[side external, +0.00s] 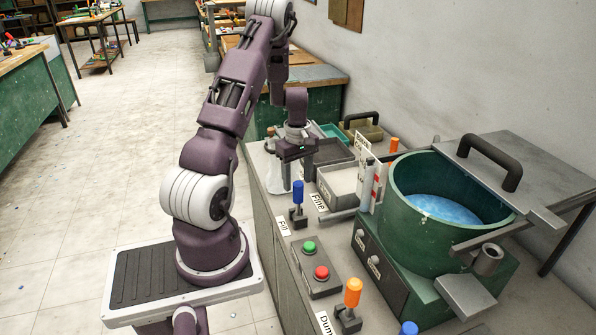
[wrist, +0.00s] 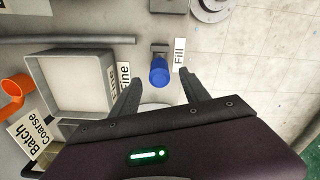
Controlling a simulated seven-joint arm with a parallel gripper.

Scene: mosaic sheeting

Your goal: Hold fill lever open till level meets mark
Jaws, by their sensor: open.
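The fill lever (side external: 298,193), a blue-handled lever, stands upright beside the "Fill" label (side external: 282,225); its blue handle also shows in the wrist view (wrist: 159,72). My gripper (side external: 297,180) is open and empty, fingers pointing down close to the handle's top. In the wrist view the handle appears between my two fingertips (wrist: 161,79), with no visible contact; I cannot tell the depth. The green tank (side external: 405,190) holds blue water (side external: 440,208) well below its rim. A sight tube (side external: 366,188) and a red-and-white gauge strip (side external: 379,187) stand at its left; the mark is too small to read.
A button box with green (side external: 309,247) and red (side external: 321,272) buttons is in front of the fill lever. An orange-handled lever (side external: 353,292) stands nearer the camera by a "Dump" label. Grey trays (side external: 342,185) lie behind. A hinged metal lid (side external: 500,165) overhangs the tank.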

